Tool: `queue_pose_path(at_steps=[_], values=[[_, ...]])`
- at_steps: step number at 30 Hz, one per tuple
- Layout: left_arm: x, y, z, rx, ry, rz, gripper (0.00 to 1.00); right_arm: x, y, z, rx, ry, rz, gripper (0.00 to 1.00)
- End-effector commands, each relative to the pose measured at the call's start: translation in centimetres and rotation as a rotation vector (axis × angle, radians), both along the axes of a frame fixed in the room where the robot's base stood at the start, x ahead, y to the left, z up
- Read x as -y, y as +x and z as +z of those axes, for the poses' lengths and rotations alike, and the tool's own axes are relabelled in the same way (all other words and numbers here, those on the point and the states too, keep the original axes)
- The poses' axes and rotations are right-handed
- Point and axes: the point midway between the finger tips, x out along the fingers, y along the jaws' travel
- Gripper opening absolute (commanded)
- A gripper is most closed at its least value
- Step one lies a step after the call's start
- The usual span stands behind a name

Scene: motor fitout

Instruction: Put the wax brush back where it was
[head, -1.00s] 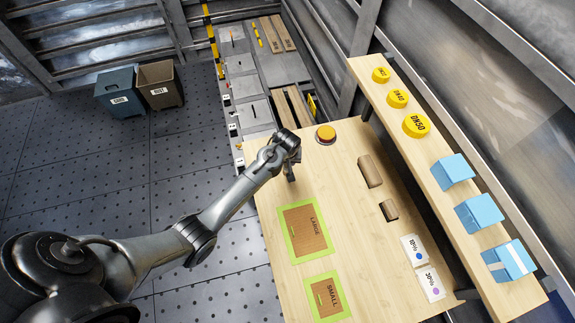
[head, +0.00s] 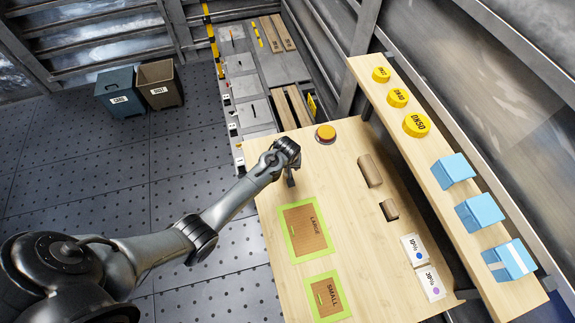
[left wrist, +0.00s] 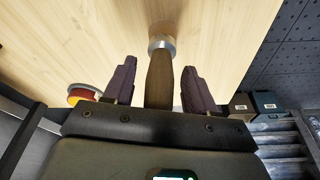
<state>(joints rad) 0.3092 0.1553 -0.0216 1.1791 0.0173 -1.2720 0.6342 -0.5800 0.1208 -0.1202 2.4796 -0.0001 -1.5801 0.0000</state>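The wax brush shows in the left wrist view as a dark brown handle (left wrist: 159,80) with a silver collar and bristles beyond it against the light wood table. My left gripper (left wrist: 158,85) has its two dark fingers on either side of the handle, with a narrow gap on each side, so it looks open around it. In the head view my left gripper (head: 291,180) is low over the far left part of the table (head: 345,235); the brush there is too small to make out. Whether the bristles touch the table I cannot tell. My right gripper is not in view.
Two brown blocks (head: 370,170) lie at the right. Green-edged LARGE (head: 306,231) and SMALL (head: 327,297) mats lie nearer. A shelf (head: 432,160) holds yellow DN caps and blue boxes.

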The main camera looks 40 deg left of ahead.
Motion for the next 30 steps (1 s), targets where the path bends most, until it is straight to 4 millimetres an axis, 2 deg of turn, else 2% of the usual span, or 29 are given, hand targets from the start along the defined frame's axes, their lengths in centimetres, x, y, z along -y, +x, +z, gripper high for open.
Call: queue_pose_path(at_steps=[11,30], values=[[0.1,-0.1,0.8,0.000,0.000,0.000,0.56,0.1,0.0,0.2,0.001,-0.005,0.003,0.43],[1.7,-2.1,10.5,0.002,0.000,0.000,0.56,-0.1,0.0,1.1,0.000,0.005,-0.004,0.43]])
